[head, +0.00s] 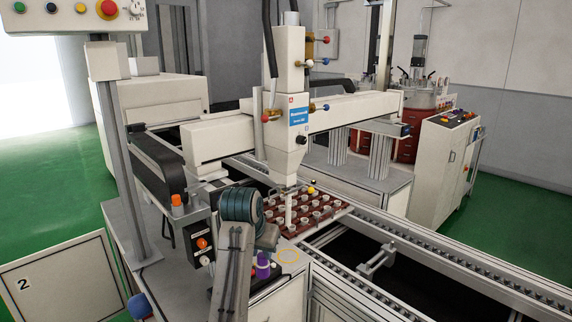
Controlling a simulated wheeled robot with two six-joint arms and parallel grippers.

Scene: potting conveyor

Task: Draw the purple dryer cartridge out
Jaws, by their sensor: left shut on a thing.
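The purple dryer cartridge (263,270) shows low in the middle of the head view, just right of my left forearm. It is small and upright, with a pale top. My left gripper (263,253) is at its top and shut on it; my own wrist hides much of the fingers. I cannot tell whether the cartridge's lower end is still in a seat or free. My right gripper is not in view.
A machine head (290,130) hangs over a red-brown tray (325,215) of several small white cups on the conveyor. A panel with an orange knob (201,243) stands left of my wrist. The conveyor rail (440,262) runs right.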

